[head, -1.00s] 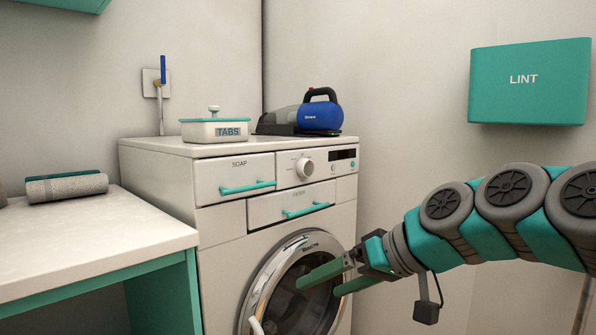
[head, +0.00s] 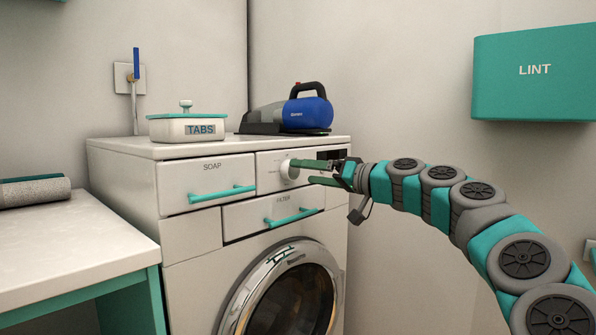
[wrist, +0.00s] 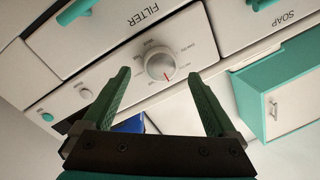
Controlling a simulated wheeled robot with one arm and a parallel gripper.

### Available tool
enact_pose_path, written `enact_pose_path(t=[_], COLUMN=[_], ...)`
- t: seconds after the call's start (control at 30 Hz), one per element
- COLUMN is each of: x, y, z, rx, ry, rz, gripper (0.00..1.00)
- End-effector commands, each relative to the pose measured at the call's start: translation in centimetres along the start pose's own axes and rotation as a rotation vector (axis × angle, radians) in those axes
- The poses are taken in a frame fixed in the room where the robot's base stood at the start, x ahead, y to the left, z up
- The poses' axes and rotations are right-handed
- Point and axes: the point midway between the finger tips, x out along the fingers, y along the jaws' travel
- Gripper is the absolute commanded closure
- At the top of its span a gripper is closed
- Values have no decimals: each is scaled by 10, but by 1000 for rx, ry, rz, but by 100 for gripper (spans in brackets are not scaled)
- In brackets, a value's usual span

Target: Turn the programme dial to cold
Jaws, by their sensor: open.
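The programme dial (head: 289,170) is a round silver-white knob on the washing machine's front panel, right of the SOAP drawer. In the wrist view the dial (wrist: 160,64) sits ahead of and between my fingers, with a red pointer mark on its lower edge. Small labels ring it, too small to read. My gripper (head: 314,173) is open, its two green fingers level with the dial. In the wrist view my gripper (wrist: 163,88) holds nothing, and the fingertips lie either side of the dial's lower part. I cannot tell whether they touch it.
The SOAP drawer (head: 206,182) and FILTER drawer (head: 284,207) have protruding teal handles near the dial. A TABS box (head: 187,129) and a blue handheld vacuum (head: 305,112) stand on the machine. A teal LINT box (head: 534,78) hangs on the right wall.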

Motion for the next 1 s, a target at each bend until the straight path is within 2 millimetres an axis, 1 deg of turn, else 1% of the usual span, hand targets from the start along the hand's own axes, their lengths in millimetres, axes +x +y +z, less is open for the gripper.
enact_pose_path(t=[0.03,0.2,0.37,0.63,1.0], x=[9,26,32,33,33], y=[-1,0,0,0,0], z=[1,1,1,1,1], rx=[-1,0,-1,0,0], ry=[-3,-4,-2,-1,-1], rz=[0,1,1,0,0], gripper=[8,8,8,9,50])
